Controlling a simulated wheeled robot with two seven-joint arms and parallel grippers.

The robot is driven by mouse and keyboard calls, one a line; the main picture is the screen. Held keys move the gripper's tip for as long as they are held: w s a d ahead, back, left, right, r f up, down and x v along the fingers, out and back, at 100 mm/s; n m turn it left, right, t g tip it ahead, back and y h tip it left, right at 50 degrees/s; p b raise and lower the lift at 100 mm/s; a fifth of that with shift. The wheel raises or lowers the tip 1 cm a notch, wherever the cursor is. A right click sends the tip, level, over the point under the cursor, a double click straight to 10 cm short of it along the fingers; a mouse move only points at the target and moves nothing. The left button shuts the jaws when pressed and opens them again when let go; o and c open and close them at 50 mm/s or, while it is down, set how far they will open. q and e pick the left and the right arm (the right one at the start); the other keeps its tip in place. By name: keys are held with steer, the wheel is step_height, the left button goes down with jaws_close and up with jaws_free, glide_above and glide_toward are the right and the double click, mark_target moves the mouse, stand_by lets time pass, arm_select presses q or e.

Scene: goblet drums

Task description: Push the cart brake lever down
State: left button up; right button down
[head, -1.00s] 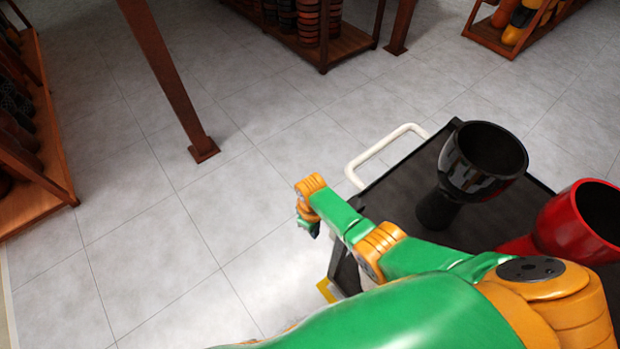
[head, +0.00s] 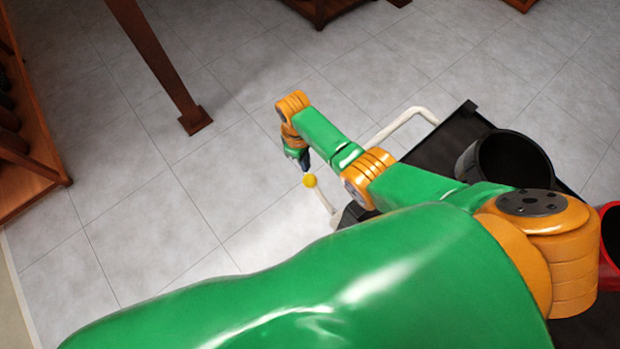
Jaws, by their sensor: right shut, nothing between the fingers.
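The cart (head: 438,146) is at the right, with a black top and a pale tubular handle (head: 405,117). A yellow ball knob (head: 310,181) on a pale stem shows beside the cart's near left corner; it looks like the brake lever. The stem's lower end is hidden behind my arm. My right gripper (head: 304,164), small and dark at the end of the green and orange arm, is shut and empty. It points down just above the knob in the picture; I cannot tell whether they touch. My left gripper is not in view.
A black goblet drum (head: 512,165) stands on the cart, and part of a red drum (head: 609,245) shows at the right edge. A wooden post (head: 160,70) and a wooden shelf (head: 35,170) stand at the left. The tiled floor between is clear.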

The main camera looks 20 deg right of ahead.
mark_target(307, 176)
steer(key=f+b, duration=0.6)
steer(key=f, duration=0.1)
steer(key=shift+s+d, duration=0.2)
steer(key=shift+r, duration=0.1)
step_height(307, 176, down, 4)
steer(key=b, duration=0.4)
steer(key=shift+f, duration=0.25)
steer(key=shift+r, duration=0.1)
steer(key=shift+w, duration=0.1)
